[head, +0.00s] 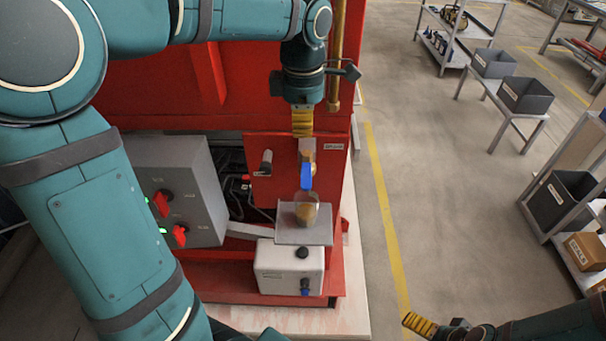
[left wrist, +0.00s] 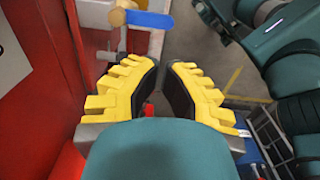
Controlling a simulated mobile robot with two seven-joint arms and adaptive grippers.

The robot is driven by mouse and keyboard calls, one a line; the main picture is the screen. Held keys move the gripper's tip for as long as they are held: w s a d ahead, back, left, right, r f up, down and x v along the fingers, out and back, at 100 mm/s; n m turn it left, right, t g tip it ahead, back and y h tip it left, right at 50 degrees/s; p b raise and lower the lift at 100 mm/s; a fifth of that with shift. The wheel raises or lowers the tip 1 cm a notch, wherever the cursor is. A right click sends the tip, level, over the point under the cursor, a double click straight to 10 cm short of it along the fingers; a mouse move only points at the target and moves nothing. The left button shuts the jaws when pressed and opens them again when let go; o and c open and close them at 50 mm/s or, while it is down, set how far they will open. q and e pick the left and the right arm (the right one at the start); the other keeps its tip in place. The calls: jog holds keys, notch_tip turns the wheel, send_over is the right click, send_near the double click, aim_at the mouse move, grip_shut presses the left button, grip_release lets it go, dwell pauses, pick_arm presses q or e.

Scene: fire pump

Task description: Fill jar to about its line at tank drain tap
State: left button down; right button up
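The tank drain tap (head: 307,147) sticks out of the red panel. Its blue lever (head: 306,176) points out from the panel; it also shows in the left wrist view (left wrist: 150,19). A clear jar (head: 306,208) stands below it on a grey shelf (head: 288,233), with brownish contents in its lower part. I cannot make out its line or whether water is flowing. My left gripper (head: 303,134) is just above the tap, apart from the lever. In the left wrist view its yellow fingers (left wrist: 165,65) are partly apart with nothing between them. My right gripper (head: 405,320) is at the lower right, its opening unclear.
A white box (head: 289,268) with a small blue tap sits below the shelf. A grey control box (head: 168,190) with red switches stands left. A black handle (head: 265,163) is on the red panel. Benches with grey bins (head: 525,96) stand right, beyond clear floor.

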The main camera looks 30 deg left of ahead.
aim_at(303, 182)
pick_arm(q)
notch_tip(303, 182, down, 14)
jog(key=shift+r+b, duration=0.1)
jog(key=shift+b, duration=0.55)
pick_arm(e)
jog(key=shift+f, duration=0.75)
jog(key=shift+f, duration=0.1)
pick_arm(q)
jog(key=shift+s+f+t+b, duration=0.1)
jog(key=shift+f+t+b, duration=0.2)
jog(key=shift+b, duration=0.6)
jog(key=shift+d+f+t+y+b, duration=0.1)
jog(key=shift+f+t+y+b, duration=0.3)
jog(key=shift+b, duration=0.9)
jog(key=f+b, duration=0.1)
jog(key=b, duration=0.2)
jog(key=shift+s+f, duration=0.1)
jog(key=shift+s, duration=0.05)
jog(key=shift+r, duration=0.2)
pick_arm(e)
notch_tip(303, 182, down, 7)
jog(key=s, duration=0.1)
jog(key=shift+s+a+g, duration=0.25)
jog(key=shift+s+g, duration=0.05)
jog(key=shift+s, duration=0.1)
